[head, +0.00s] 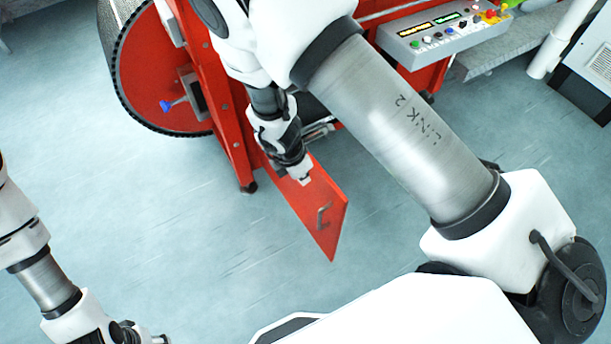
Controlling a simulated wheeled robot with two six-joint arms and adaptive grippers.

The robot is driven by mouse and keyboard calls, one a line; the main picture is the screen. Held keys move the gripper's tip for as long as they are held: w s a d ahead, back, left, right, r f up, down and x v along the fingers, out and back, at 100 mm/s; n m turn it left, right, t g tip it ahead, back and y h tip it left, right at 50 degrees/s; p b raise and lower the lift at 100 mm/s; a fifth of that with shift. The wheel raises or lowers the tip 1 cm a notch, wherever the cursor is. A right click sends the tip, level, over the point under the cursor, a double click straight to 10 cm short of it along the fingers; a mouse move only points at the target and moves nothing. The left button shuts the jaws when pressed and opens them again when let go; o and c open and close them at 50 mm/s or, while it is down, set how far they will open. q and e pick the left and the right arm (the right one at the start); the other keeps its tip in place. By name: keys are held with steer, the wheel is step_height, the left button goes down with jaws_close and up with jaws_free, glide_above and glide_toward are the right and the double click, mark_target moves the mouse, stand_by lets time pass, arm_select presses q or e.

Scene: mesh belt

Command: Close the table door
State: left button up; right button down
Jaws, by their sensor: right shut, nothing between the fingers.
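The table door (310,210) is a flat red panel with a dark bar handle (323,216) near its outer end. It stands open, sticking out from the lower part of the red machine table (232,130). My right gripper (302,178) is shut and empty, at the door's upper edge. It overlaps the panel in the picture; I cannot tell whether it touches. My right arm hides part of the table and the door's hinge side. My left gripper (150,336) is at the bottom left, partly cut off by the frame edge, far from the door.
A large round red wheel with a dark rim (155,85) and a blue knob (166,106) is left of the table. A grey control panel (445,38) with buttons is at the upper right. The floor (150,210) left of the door is clear.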

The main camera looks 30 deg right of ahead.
steer(key=b, duration=1.1)
glide_toward(322, 183)
steer(key=s+a+f, duration=0.3)
steer(key=f, duration=0.2)
steer(key=shift+w+d+r+b, duration=0.2)
steer(key=shift+d+b, duration=0.6)
steer(key=shift+d, duration=0.1)
steer(key=shift+w+d+r+b, duration=0.15)
steer(key=shift+d+b, duration=0.6)
steer(key=shift+d, duration=0.15)
